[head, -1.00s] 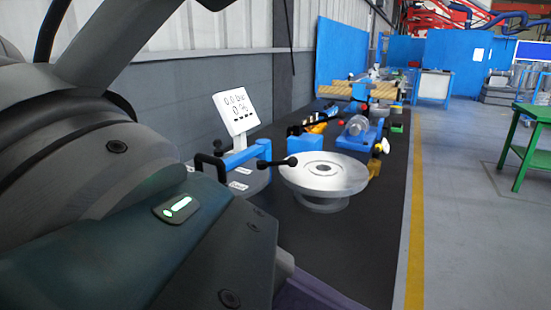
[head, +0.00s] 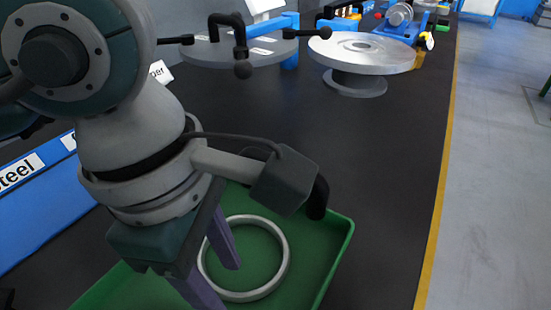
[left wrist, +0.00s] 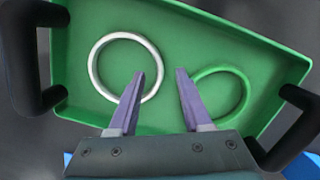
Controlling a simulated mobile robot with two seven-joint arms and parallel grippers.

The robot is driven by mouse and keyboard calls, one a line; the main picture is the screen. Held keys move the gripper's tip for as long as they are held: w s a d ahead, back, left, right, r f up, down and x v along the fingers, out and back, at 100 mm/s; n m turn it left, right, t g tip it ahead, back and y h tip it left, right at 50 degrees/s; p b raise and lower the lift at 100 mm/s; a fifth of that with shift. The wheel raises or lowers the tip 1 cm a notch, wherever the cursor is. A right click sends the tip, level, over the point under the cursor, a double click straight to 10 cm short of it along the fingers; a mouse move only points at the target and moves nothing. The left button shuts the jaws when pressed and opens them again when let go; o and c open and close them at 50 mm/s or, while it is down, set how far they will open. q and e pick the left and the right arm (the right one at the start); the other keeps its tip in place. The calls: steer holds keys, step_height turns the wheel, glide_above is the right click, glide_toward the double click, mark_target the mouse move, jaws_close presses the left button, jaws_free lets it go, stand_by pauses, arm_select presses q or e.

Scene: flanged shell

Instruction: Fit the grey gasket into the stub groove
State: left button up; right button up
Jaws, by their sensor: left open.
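The grey gasket, a plain ring (head: 286,256), lies flat in a green tray (head: 348,236). It also shows in the left wrist view (left wrist: 93,66). My left gripper (head: 228,286), with purple fingers, is open and empty above the tray. Height above the ring is unclear. A silver flanged disc (head: 350,58) on a short pedestal stands farther back on the bench; I cannot make out a groove clearly. My right gripper is not in view.
A blue labelled box (head: 50,215) lies left of the tray. The tray has black handles (left wrist: 50,100). Dark bench between tray and disc is clear.

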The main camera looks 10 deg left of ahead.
arm_select(q)
steer(key=shift+d+f, duration=0.2)
steer(key=shift+f, duration=0.85)
jaws_close()
steer(key=shift+r, duration=0.1)
stand_by(0.4)
